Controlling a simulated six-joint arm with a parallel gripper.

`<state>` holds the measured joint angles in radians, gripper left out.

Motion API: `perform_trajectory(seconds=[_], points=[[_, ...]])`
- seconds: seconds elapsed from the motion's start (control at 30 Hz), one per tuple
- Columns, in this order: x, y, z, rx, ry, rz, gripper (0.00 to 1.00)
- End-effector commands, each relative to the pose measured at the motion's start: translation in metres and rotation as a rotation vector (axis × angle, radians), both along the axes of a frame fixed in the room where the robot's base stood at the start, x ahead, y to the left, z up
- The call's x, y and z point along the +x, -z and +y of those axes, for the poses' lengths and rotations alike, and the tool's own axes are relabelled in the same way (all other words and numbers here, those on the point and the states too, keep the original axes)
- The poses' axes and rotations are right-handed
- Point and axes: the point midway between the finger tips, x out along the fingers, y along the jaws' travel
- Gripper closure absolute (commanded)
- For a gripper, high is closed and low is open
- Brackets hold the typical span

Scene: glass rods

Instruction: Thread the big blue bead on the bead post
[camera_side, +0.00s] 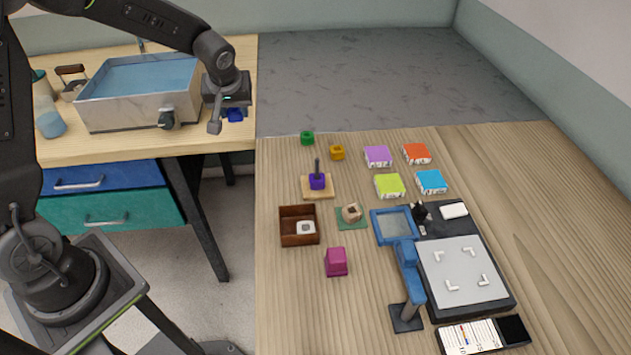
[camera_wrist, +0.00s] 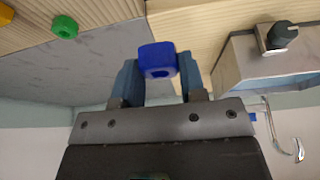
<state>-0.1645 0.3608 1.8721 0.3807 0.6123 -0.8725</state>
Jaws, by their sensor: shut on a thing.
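The bead post (camera_side: 317,165) stands upright on a square wooden base (camera_side: 307,191) on the right table, well apart from my gripper. A purple bead (camera_side: 317,181) is around the post, low down. A green bead (camera_side: 307,138) and an orange bead (camera_side: 337,152) lie behind the post.
The metal basin (camera_side: 137,111) with a knob stands on the left table beside my gripper. A brown box (camera_side: 298,211), a magenta block (camera_side: 336,262), coloured packs (camera_side: 378,156) and a blue-framed magnifier (camera_side: 409,273) are on the right table. Bare wood lies left of the post.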

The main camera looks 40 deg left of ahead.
Motion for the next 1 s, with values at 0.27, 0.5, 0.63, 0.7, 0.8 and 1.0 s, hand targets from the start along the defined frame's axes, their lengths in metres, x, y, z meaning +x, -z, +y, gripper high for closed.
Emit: perform_trajectory(seconds=[0.27,0.5,0.63,0.7,0.8,1.0], points=[[0.0,0.0,0.0,0.0,0.0,0.0,0.85],[0.002,0.001,-0.011,-0.001,0.066,0.0,0.85],[0.006,0.001,-0.034,-0.002,0.227,-0.002,0.85],[0.009,0.002,-0.05,-0.002,0.34,-0.002,0.85],[0.013,0.001,-0.073,-0.002,0.5,-0.002,0.85],[0.017,0.0,-0.113,-0.005,0.794,-0.002,0.85]])
